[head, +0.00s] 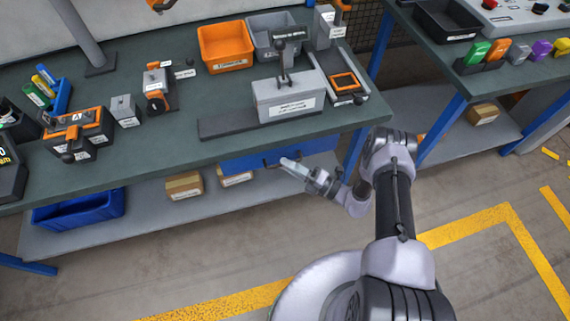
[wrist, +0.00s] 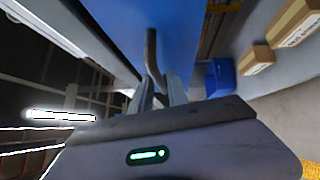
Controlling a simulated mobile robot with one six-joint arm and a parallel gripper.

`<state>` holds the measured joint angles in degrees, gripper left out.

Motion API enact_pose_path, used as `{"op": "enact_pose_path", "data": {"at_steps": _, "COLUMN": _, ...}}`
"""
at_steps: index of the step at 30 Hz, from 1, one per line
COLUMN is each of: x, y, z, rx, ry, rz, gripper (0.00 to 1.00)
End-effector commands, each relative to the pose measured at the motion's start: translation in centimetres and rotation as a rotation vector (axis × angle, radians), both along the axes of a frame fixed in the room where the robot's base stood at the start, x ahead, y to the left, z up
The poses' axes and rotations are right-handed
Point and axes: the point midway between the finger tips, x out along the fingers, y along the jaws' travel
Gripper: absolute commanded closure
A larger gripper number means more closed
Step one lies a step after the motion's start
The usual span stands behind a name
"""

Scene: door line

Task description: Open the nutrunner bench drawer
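The bench drawer (head: 240,163) has a blue front under the front edge of the green-topped bench, and looks shut. Its front also shows in the wrist view (wrist: 115,25). A dark bar handle (wrist: 151,48) stands out from that front; it is small in the head view (head: 267,161). My gripper (head: 287,162) is at the drawer front by the handle. In the wrist view, my gripper's fingers (wrist: 160,88) stand apart, one on either side of the handle's near end. I see no clear contact between fingers and handle.
A grey block fixture (head: 288,100) and an orange bin (head: 226,50) stand on the bench (head: 150,155) above. A lower shelf (head: 145,205) holds cardboard boxes (head: 184,186) and a blue bin (head: 80,210). The floor (head: 210,250) before the bench is clear.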

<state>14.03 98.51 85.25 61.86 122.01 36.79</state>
Motion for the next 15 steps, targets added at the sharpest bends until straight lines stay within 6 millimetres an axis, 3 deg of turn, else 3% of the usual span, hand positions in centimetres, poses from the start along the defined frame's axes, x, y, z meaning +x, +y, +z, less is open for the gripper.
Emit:
{"op": "enact_pose_path", "data": {"at_steps": 12, "x": 0.58, "y": 1.13, "z": 0.22, "rx": 0.000, "ry": 0.000, "rz": 0.000, "gripper": 0.80}}
{"op": "enact_pose_path", "data": {"at_steps": 13, "x": 0.59, "y": 1.13, "z": 0.22, "rx": 0.000, "ry": 0.000, "rz": 0.000, "gripper": 0.82}}
{"op": "enact_pose_path", "data": {"at_steps": 15, "x": 0.58, "y": 1.12, "z": 0.21, "rx": 0.000, "ry": 0.000, "rz": 0.000, "gripper": 0.96}}
